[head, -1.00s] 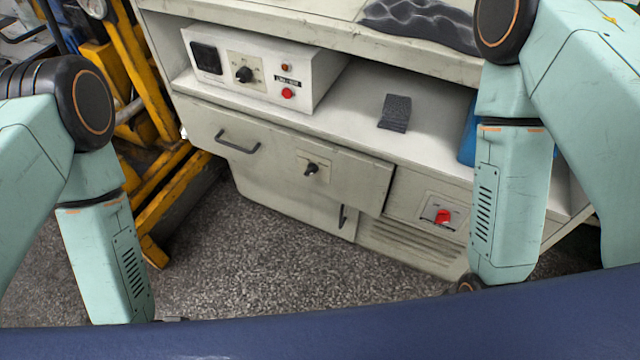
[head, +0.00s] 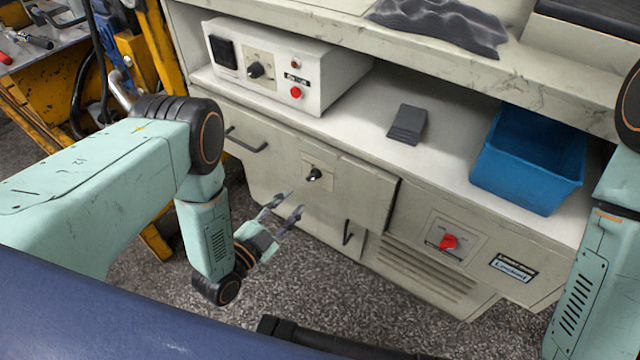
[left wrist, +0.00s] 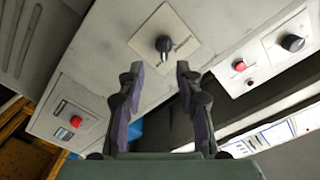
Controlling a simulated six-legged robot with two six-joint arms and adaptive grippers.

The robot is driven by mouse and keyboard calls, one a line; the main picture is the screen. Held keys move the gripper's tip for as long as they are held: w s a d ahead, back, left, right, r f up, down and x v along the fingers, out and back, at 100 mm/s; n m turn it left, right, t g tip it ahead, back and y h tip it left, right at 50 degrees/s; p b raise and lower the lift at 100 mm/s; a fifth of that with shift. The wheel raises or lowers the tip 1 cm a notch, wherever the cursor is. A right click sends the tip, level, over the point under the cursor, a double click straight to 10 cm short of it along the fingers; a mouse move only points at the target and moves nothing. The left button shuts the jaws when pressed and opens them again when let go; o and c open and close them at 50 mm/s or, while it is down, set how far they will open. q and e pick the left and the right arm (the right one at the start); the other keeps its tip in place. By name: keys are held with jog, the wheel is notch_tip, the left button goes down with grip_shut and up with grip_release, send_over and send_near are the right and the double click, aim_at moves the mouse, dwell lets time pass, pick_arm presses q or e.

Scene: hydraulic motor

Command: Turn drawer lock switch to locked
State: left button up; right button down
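The drawer lock switch (head: 314,174) is a small black knob on a pale plate on the cabinet's drawer front (head: 362,188). In the left wrist view the knob (left wrist: 164,44) shows just beyond the fingertips, near the middle of the picture. Its markings are too small to read. My left gripper (head: 291,203) is open and empty, its two fingers apart, below and left of the knob in the head view. In the left wrist view the open fingers (left wrist: 158,72) point toward the plate without touching the knob. My right gripper is out of view; only its arm shows at the right edge.
A red rotary switch (head: 447,242) is on the panel right of the drawer. A white control box (head: 335,82), a dark grey pad (head: 408,124) and a blue bin (head: 530,165) stand on the shelf. A drawer handle (head: 246,144) protrudes left of the knob.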

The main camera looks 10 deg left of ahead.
aim_at(310, 180)
pick_arm(q)
jog(key=x, duration=0.2)
jog(key=b+x, duration=0.1)
jog(key=x, duration=0.1)
jog(key=b+x, duration=0.1)
jog(key=x, duration=0.1)
jog(key=shift+w+a+r, duration=0.15)
jog(key=shift+a, duration=0.1)
jog(key=shift+w+d, duration=0.3)
jog(key=shift+w, duration=0.35)
jog(key=shift+c, duration=0.3)
grip_shut()
